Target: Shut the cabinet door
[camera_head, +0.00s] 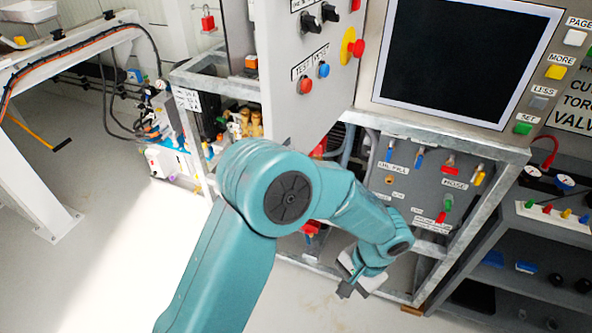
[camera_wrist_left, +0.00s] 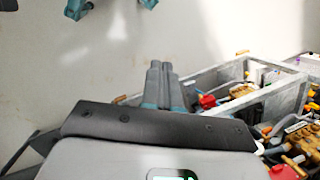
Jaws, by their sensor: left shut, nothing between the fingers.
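The cabinet door (camera_head: 300,115) appears to be the light grey panel with knobs, push buttons and a red emergency stop, at the top middle of the head view. It stands swung out from the metal frame, and the cabinet interior (camera_head: 238,122) with brass fittings shows at its left. My left arm crosses in front of its lower part. My left gripper (camera_head: 352,290) is below and right of the door, low in front of the frame, apart from the door. In the left wrist view its fingers (camera_wrist_left: 162,82) are together and empty. My right gripper is not in view.
A dark screen (camera_head: 460,55) sits right of the door, above a valve panel (camera_head: 425,185) with coloured handles. A dark shelf unit (camera_head: 540,250) stands at the right. A white frame with hoses (camera_head: 60,60) is at the left. The floor (camera_head: 100,260) at the lower left is clear.

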